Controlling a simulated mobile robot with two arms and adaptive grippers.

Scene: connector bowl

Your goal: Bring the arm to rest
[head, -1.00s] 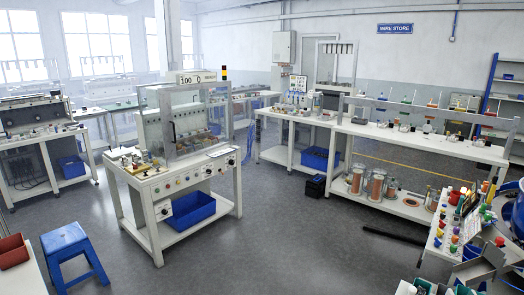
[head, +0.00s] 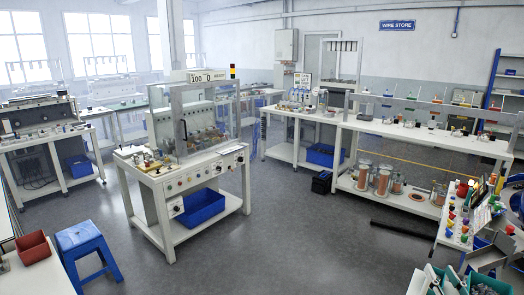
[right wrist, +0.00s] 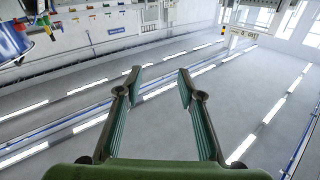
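My right gripper (right wrist: 160,79) shows in the right wrist view. Its two dark fingers with teal pads stand apart, with nothing between them. Its green body fills the bottom edge of that view. Behind the fingers are the pale ceiling and its light strips, so the picture appears upside down. The fingers touch nothing that I can see. In the head view I cannot clearly pick out the right gripper among the crowded parts at the lower right. My left gripper is in neither view.
A white test bench (head: 160,178) stands centre left, with a blue stool (head: 85,250) and a red bin (head: 34,248) nearer. A long workbench (head: 420,143) runs at the right. Tools and coloured pieces crowd the lower right. The grey floor (head: 310,245) between is clear.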

